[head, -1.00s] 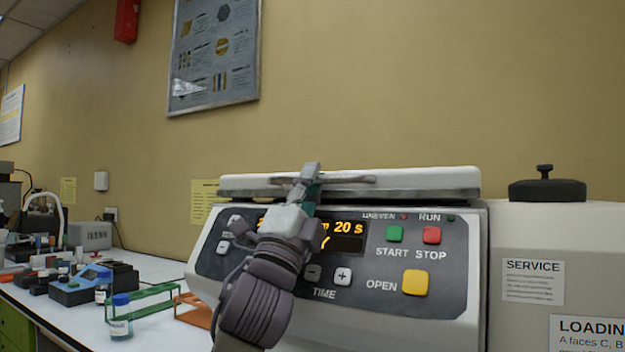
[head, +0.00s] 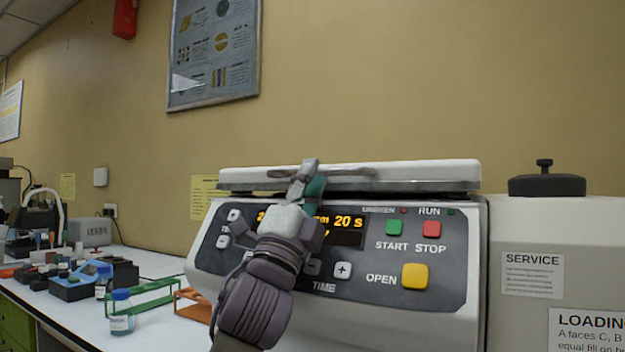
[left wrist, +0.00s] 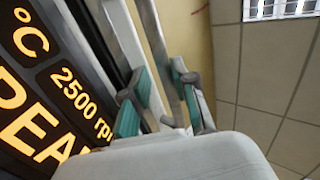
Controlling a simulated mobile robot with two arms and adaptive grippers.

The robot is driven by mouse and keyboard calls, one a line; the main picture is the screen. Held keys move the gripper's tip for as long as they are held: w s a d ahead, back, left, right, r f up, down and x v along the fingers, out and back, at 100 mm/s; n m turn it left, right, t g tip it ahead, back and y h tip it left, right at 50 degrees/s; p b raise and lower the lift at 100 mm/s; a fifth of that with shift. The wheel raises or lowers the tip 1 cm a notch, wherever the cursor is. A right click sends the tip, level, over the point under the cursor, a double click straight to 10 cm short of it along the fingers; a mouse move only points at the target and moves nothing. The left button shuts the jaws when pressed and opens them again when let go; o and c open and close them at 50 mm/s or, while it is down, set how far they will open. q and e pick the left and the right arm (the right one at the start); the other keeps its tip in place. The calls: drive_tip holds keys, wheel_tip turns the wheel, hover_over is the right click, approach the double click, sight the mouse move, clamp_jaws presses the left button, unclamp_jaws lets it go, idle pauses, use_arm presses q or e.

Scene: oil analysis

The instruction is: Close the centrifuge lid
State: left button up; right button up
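The centrifuge (head: 440,305) stands in the middle of the head view, with buttons and a lit display on its front panel. Its white lid (head: 430,174) lies nearly level on top, with a thin dark gap under its front edge. A thin grey handle (head: 345,172) runs along the lid's front. My left gripper (head: 309,175) reaches up across the panel to this handle. In the left wrist view its teal-padded fingers (left wrist: 162,100) sit close on either side of a grey bar and look shut on it; exact contact is hard to see. My right gripper is out of view.
A white housing (head: 525,230) with a black knob (head: 545,180) and paper labels stands close on the right. On the bench at left are a blue-capped bottle (head: 121,315), a green rack (head: 155,290), an orange rack (head: 190,303) and small instruments.

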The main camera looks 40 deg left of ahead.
use_arm(q)
drive_tip(key=v, duration=0.7)
drive_tip(key=shift+f, duration=0.15)
idle(0.3)
